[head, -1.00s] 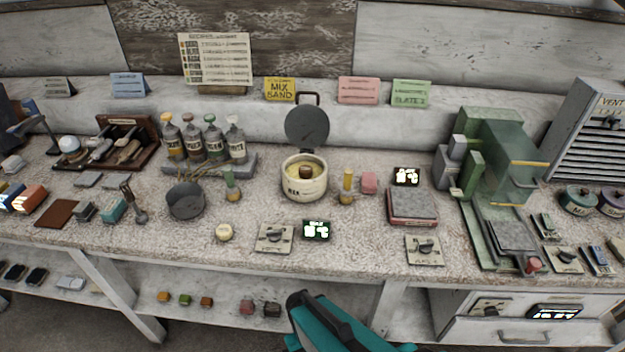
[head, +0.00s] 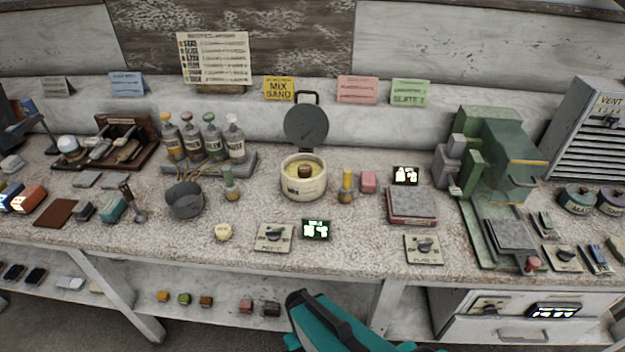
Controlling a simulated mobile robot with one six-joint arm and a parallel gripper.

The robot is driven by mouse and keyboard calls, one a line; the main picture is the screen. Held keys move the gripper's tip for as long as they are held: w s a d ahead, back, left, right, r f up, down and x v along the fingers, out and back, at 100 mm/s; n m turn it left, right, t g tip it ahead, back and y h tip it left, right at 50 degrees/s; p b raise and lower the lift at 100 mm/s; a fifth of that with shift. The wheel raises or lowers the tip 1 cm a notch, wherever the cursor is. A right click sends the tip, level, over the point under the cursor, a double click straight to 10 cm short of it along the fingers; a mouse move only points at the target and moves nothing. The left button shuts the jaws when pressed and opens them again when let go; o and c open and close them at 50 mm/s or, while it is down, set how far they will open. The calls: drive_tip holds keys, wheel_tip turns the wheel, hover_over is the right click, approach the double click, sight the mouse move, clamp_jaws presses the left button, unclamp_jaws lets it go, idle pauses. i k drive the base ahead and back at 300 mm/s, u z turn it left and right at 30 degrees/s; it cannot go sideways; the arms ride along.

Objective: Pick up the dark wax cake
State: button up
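No label marks a dark wax cake, so I cannot tell for certain which thing it is. A small dark brown block (head: 271,309) lies on the lower shelf, right beside a reddish block (head: 246,306). A brown lump (head: 304,171) also sits in the yellow contents of the round cream pot (head: 304,190), whose dark lid (head: 306,125) stands raised. Part of my teal and black arm shows at the bottom centre, in front of the bench and to the right of the shelf blocks. My gripper's fingertips are not visible.
Yellow, green and brown blocks (head: 184,299) lie further left on the lower shelf (head: 225,318). A bench leg (head: 120,300) stands left of them. The bench top (head: 350,265) above is crowded with bottles, a grey pan (head: 185,200), dials and a green machine (head: 495,150).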

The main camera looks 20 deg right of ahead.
sight(303, 170)
drive_tip(key=k, duration=1.65)
drive_tip(key=u, duration=0.9)
drive_tip(key=i, duration=0.4)
drive_tip(key=z, duration=0.1)
